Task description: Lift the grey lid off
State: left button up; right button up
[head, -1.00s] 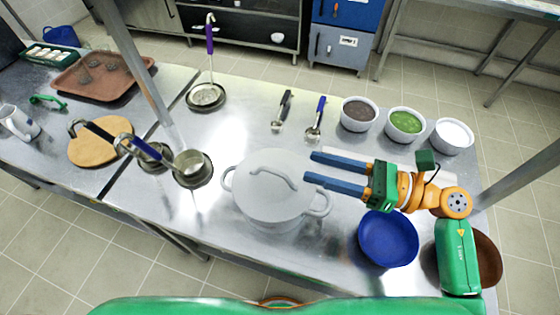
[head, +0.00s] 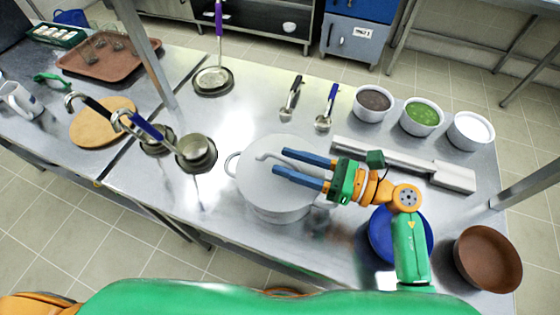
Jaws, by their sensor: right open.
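The grey lid (head: 265,190) sits on the grey stockpot (head: 270,208) in the middle of the steel table. Its arched handle (head: 262,156) shows at the left end, and the rest is hidden behind my fingers. My right gripper (head: 280,162) is open, its two blue fingers pointing left over the lid. The fingertips overlap the handle in the head view. I cannot tell whether they are around the handle or above it, or touching it. My left gripper is out of view.
Ladles (head: 196,152) stand left of the pot. A blue bowl (head: 383,237) and brown bowl (head: 487,260) are at the right. A long grey metal bar (head: 440,170) lies behind my right gripper. Several filled white bowls (head: 421,117) stand at the back right. A post (head: 146,55) rises at the left.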

jog(key=shift+d, duration=0.1)
grip_shut()
dwell(1.3)
